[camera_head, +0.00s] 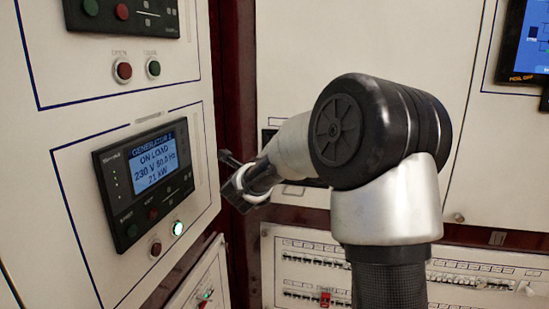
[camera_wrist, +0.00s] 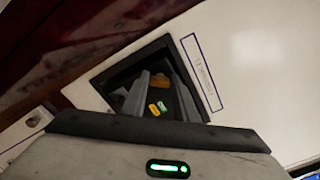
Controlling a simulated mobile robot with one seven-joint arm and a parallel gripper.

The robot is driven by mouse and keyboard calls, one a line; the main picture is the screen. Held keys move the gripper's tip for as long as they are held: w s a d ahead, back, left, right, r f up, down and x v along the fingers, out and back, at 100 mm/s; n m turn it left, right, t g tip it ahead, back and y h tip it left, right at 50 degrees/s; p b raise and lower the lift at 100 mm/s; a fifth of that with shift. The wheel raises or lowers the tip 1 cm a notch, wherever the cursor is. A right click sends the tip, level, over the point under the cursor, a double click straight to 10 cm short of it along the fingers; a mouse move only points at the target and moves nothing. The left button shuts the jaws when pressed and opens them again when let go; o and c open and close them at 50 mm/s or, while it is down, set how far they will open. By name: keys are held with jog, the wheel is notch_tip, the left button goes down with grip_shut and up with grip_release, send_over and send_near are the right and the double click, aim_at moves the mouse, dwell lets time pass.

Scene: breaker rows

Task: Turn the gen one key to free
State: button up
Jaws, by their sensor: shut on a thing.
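In the wrist view, my gripper (camera_wrist: 160,88) reaches into a dark square recess (camera_wrist: 108,78) in a white panel. Its two grey fingers are closed in on something small, likely the key, which they mostly hide. In the head view, my gripper (camera_head: 240,182) is at the back panel, partly hidden by my wrist. The key's position cannot be told.
Breaker rows (camera_head: 312,260) lie low at the back. A monitor (camera_head: 525,40) hangs at upper right.

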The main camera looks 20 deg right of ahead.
jog(key=shift+f+n+b, duration=0.15)
jog(key=shift+n+b, duration=0.35)
jog(key=shift+n, duration=3.1)
jog(key=o, duration=1.1)
jog(key=shift+c, duration=0.2)
jog(key=v, duration=1.7)
jog(key=shift+s+p, duration=0.2)
jog(key=shift+p, duration=0.25)
jog(key=shift+a, duration=0.15)
